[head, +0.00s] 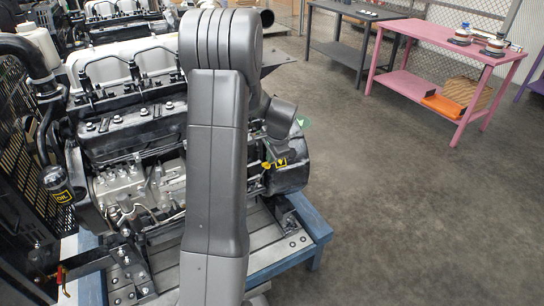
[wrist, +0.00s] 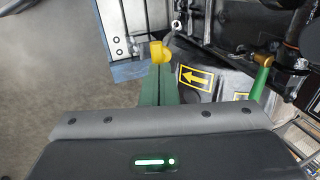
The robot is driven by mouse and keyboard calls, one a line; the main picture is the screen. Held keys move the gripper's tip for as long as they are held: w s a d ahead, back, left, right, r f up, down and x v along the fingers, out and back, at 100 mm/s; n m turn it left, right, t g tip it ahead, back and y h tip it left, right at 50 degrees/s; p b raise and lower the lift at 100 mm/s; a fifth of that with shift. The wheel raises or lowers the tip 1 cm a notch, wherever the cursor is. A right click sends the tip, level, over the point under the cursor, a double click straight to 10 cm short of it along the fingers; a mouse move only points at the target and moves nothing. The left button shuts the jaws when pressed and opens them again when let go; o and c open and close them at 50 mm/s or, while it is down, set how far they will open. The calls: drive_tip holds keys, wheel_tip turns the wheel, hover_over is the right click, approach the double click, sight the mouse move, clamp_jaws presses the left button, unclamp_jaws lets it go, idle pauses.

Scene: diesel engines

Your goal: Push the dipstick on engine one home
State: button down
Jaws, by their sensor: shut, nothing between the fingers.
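The dipstick's yellow handle (wrist: 157,52) shows in the wrist view just beyond my fingertips. The handle's lower part and the dipstick tube are hidden behind the fingers. In the head view my arm covers the engine's middle, and my fingers cannot be made out.
A yellow arrow label (wrist: 195,79) is right of the handle, pointing left towards it. A green rod with a brass-coloured top (wrist: 263,61) stands farther right. The engine rests on a blue-framed stand (head: 318,228). A pink table (head: 420,33) is at the back right; floor between is clear.

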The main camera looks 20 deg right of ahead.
drive_tip(key=b+x, duration=0.1)
drive_tip(key=x, duration=0.3)
drive_tip(key=w+b+x, duration=0.1)
drive_tip(key=b+x, duration=0.1)
drive_tip(key=x, duration=0.2)
drive_tip(key=shift+w+a+r, duration=0.1)
drive_tip(key=shift+w+r, duration=0.1)
drive_tip(key=shift+r, duration=0.1)
